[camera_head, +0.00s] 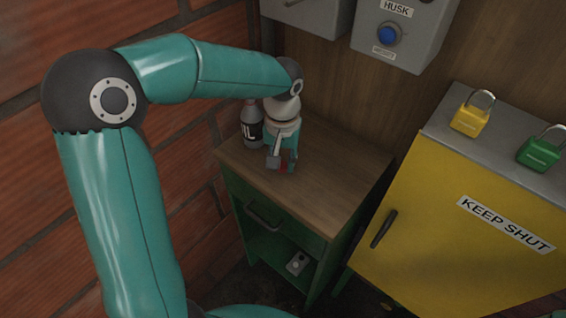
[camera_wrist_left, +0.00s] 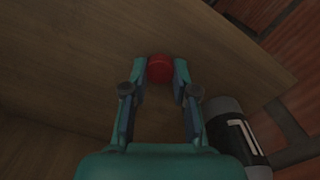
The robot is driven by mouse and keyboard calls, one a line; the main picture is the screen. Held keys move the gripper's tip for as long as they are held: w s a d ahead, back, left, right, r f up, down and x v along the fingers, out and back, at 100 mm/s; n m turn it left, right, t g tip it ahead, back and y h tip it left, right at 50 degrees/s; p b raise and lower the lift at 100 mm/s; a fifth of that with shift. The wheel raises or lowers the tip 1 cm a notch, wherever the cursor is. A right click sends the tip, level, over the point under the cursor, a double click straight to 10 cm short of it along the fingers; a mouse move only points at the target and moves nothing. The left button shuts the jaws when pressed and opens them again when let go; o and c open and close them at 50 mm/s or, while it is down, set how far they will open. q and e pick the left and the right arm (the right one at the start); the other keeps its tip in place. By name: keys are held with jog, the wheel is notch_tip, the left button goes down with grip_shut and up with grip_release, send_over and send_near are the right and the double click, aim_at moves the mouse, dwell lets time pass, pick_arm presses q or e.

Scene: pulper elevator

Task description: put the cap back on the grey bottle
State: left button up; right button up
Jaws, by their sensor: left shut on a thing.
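The grey bottle (camera_head: 251,122) stands upright at the back left of the wooden cabinet top, with a dark label; its top is partly hard to make out beside my arm. It also shows at the lower right of the left wrist view (camera_wrist_left: 234,128). My left gripper (camera_head: 281,163) points down over the cabinet top, to the right of the bottle and apart from it. It is shut on the red cap (camera_wrist_left: 160,69), which sits between the fingertips. In the head view only a little red shows there. My right gripper is not in view.
The wooden cabinet top (camera_head: 335,165) is clear to the right of my gripper. A brick wall (camera_head: 195,165) is close on the left. A yellow cabinet (camera_head: 440,235) with a yellow padlock (camera_head: 470,118) and a green padlock (camera_head: 540,150) stands right. Grey control boxes (camera_head: 405,35) hang behind.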

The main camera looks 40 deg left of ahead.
pick_arm(q)
jog(key=shift+r, duration=0.1)
jog(key=shift+s+r, duration=0.2)
jog(key=shift+r, duration=0.2)
notch_tip(320, 180, up, 6)
jog(key=shift+s+r, duration=0.1)
jog(key=shift+r, duration=0.1)
jog(key=s+a+b, duration=0.1)
jog(key=s+b, duration=0.3)
jog(key=s, duration=1.5)
jog(key=shift+s+a+f, duration=0.2)
jog(key=shift+a, duration=0.1)
